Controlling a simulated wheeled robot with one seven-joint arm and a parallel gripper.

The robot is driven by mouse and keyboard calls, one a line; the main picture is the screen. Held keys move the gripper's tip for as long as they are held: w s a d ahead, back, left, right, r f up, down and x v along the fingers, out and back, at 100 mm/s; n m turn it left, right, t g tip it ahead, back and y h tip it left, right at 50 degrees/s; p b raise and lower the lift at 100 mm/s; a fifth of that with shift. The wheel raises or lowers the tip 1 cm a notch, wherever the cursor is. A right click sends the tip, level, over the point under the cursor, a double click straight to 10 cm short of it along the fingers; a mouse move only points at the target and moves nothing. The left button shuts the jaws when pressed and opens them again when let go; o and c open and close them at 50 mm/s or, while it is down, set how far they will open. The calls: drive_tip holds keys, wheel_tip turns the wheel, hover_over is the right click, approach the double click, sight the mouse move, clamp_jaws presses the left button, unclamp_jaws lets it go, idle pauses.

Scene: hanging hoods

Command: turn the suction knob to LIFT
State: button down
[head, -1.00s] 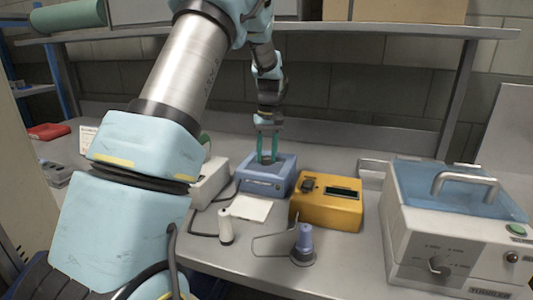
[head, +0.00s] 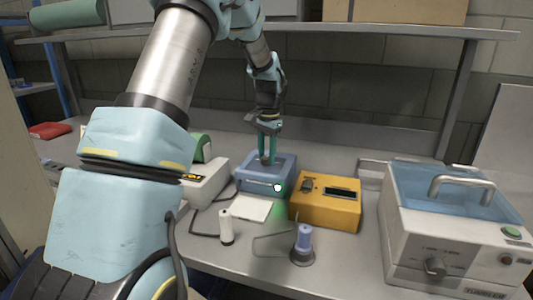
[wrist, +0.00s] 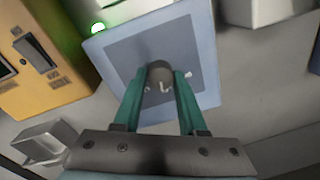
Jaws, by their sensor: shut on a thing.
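The suction unit is a blue box (head: 281,165) with a darker top panel, and it also shows in the wrist view (wrist: 206,50). A dark round knob (wrist: 160,70) stands on that panel in the wrist view. My gripper (head: 267,161) reaches down onto the box with its two green fingers on either side of the knob, shut on it. Small white marks lie on and around the knob, too small to read. A lamp (head: 277,187) on the box's front glows green. The fingers hide the knob in the head view.
A yellow box (head: 318,212) stands close at the right. A white box (head: 205,186) stands at the left. A card (head: 249,209), a white pen-like tool (head: 226,228) and a blue-handled tool (head: 304,240) are in front. A tumbler machine (head: 435,225) fills the right.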

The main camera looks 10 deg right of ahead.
sight(266, 158)
drive_tip(key=m+p, duration=0.1)
drive_tip(key=m, duration=0.3)
drive_tip(key=shift+r+m, duration=0.1)
drive_tip(key=shift+m, duration=0.2)
drive_tip(key=shift+m+h+p, duration=0.3)
drive_tip(key=shift+m+p, duration=0.6)
drive_tip(key=shift+m, duration=1.4)
drive_tip(key=shift+c, duration=2.3)
unclamp_jaws()
wheel_tip(266, 158, up, 11)
drive_tip(key=b, duration=0.2)
drive_tip(key=shift+s+f, duration=0.2)
drive_tip(key=shift+s, duration=0.1)
drive_tip(key=shift+a, duration=0.1)
